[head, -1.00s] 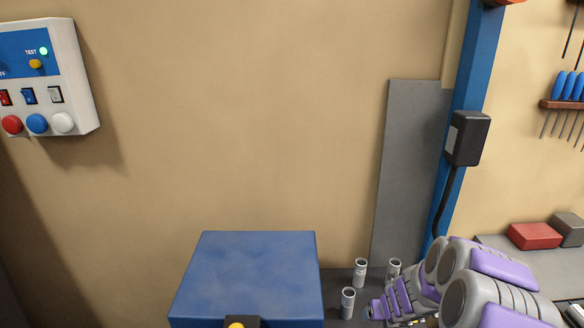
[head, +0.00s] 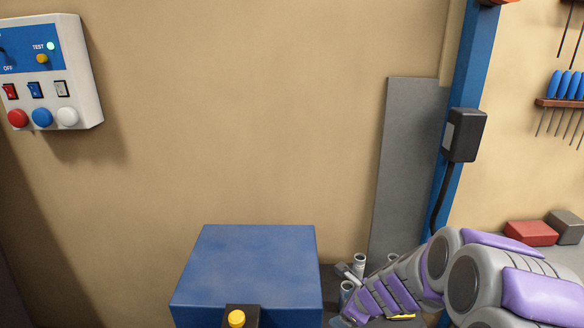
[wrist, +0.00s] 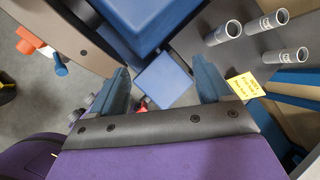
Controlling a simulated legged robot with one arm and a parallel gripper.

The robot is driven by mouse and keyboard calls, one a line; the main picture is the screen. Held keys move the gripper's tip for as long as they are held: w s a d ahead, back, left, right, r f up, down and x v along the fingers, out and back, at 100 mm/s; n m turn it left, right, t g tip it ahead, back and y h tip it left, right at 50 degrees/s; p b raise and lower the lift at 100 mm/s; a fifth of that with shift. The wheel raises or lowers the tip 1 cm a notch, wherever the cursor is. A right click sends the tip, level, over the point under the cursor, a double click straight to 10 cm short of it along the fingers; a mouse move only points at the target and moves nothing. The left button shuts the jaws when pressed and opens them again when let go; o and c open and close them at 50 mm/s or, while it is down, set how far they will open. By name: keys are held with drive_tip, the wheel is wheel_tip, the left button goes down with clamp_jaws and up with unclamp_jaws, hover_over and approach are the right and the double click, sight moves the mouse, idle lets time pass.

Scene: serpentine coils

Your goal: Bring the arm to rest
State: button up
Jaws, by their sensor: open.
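My arm reaches in from the lower right of the head view. My gripper (head: 345,296) is beside the right side of a blue box (head: 258,262), low in that view and partly hidden by my own arm. In the wrist view my gripper (wrist: 163,84) shows two blue-grey fingers set wide apart, so it is open. A small blue square surface shows between the fingers, apparently beyond them; I cannot tell its distance. Nothing is visibly gripped.
Several grey tubes (wrist: 223,32) stand close to my gripper, also in the head view (head: 358,263). A yellow label (wrist: 246,87) lies near them. A control panel (head: 50,75) hangs at left. A blue post (head: 466,80) with a black box (head: 464,136) stands at right.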

drive_tip(key=s+a+r+n+g+b, duration=0.1)
drive_tip(key=s+a+r+n, duration=0.15)
drive_tip(key=s+n, duration=0.2)
drive_tip(key=s+a+r+n+g, duration=0.1)
drive_tip(key=s+a+r+n, duration=0.1)
drive_tip(key=s+a+n, duration=0.25)
drive_tip(key=s+d+r+n+g+h+b, duration=0.1)
drive_tip(key=s+d+n+g, duration=0.1)
drive_tip(key=s+n, duration=0.5)
drive_tip(key=s+d+r+n+g+h+b, duration=0.1)
drive_tip(key=s+d+n, duration=0.4)
drive_tip(key=s, duration=1.4)
drive_tip(key=n+g+h, duration=0.1)
drive_tip(key=n+g, duration=0.1)
drive_tip(key=n, duration=0.1)
drive_tip(key=shift+s+h+b, duration=0.3)
drive_tip(key=shift+s+b, duration=0.1)
